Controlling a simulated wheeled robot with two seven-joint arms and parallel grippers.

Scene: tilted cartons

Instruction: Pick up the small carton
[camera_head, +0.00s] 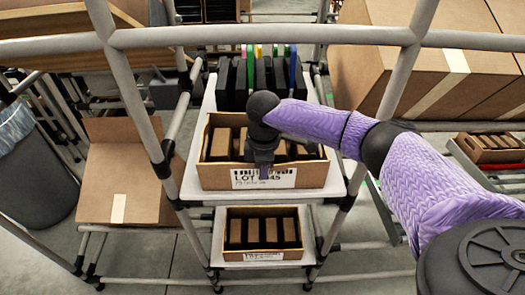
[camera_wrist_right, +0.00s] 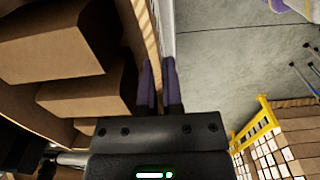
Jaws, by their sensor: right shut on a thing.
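The small carton (camera_head: 213,178) is an open brown box with a white "LOT" label on its front. It sits on the upper shelf of the rack and holds several brown boxes with dark gaps between them. My right gripper (camera_head: 263,170) comes down from above at the carton's front wall. In the right wrist view, the two dark fingers (camera_wrist_right: 160,85) are shut on the carton's wall (camera_wrist_right: 146,30), with the brown boxes to the left and open floor to the right. The lower part of the grip is hidden by the gripper body. My left gripper is not in view.
A similar open carton (camera_head: 233,254) stands on the lower shelf. Dark upright items (camera_head: 262,75) stand behind the small carton. Grey rack posts (camera_head: 165,150) flank the shelf. Large cartons (camera_head: 425,60) are at upper right, and a tilted carton (camera_head: 118,185) is at left.

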